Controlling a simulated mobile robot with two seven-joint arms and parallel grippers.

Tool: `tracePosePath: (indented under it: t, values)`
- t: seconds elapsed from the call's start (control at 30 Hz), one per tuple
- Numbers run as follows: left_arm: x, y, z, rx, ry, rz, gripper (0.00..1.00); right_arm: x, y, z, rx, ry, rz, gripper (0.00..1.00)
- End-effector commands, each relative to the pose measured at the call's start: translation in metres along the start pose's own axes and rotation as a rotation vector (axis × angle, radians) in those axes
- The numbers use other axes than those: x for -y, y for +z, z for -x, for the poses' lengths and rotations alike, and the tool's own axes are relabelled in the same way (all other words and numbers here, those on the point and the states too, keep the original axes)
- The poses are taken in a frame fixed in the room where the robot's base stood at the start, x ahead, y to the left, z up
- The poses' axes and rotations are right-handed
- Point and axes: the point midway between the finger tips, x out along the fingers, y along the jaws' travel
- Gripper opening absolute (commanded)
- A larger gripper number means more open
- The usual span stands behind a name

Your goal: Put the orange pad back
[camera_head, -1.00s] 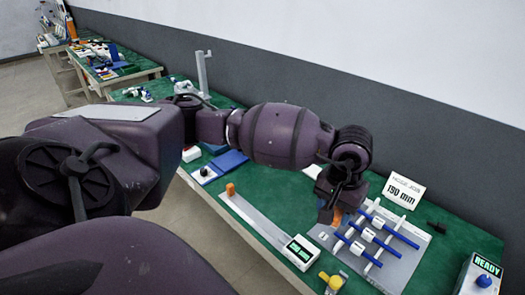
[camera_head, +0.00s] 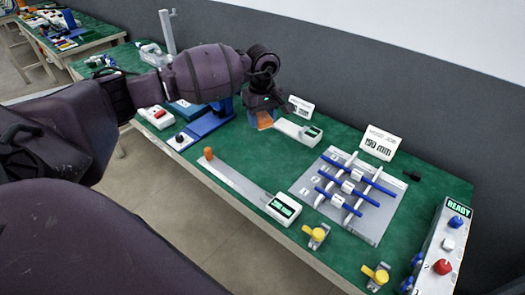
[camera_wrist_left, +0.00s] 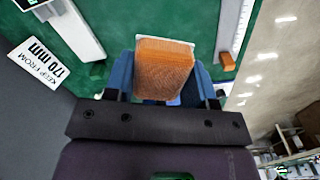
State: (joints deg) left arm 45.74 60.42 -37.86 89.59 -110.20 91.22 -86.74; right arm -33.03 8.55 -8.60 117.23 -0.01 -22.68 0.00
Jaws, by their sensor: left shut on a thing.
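The orange pad (camera_head: 266,121) is a block with a pale edge, held in my left gripper (camera_head: 262,112) above the green bench. In the left wrist view, the pad (camera_wrist_left: 163,70) sits between the two blue fingers (camera_wrist_left: 166,82), which are shut on it. My right gripper is not in view.
A grey board with blue rods (camera_head: 338,205), a 190 mm sign (camera_head: 378,143), yellow-knobbed fixtures (camera_head: 318,234) and a READY control box (camera_head: 446,240) stand to the right.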

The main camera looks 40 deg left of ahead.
Motion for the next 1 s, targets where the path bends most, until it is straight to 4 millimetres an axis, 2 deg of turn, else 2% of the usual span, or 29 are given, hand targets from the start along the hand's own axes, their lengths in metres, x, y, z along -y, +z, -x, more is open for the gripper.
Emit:
tracePosePath:
  t: [0.1, 0.3, 0.4, 0.57, 0.67, 0.9, 1.0]
  values:
    - [0.0, 0.001, -0.029, 0.004, -0.003, 0.001, 0.31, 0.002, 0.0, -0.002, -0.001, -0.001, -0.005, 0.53]
    - [0.0, 0.001, -0.068, 0.003, -0.003, -0.001, 0.31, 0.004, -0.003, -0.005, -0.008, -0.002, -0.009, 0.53]
    - [0.0, 0.001, -0.08, 0.002, -0.002, 0.0, 0.31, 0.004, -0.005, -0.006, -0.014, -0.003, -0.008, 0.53]
    - [0.0, 0.001, -0.088, 0.0, 0.001, -0.002, 0.31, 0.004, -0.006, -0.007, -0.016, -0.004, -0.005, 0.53]
    - [0.0, 0.001, -0.094, 0.001, 0.0, -0.002, 0.31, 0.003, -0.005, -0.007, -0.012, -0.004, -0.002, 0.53]
    - [0.0, 0.001, -0.127, 0.002, -0.001, -0.001, 0.31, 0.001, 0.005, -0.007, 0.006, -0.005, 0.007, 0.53]
    - [0.0, 0.001, -0.131, 0.001, 0.0, -0.002, 0.31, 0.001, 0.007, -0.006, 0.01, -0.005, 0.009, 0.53]
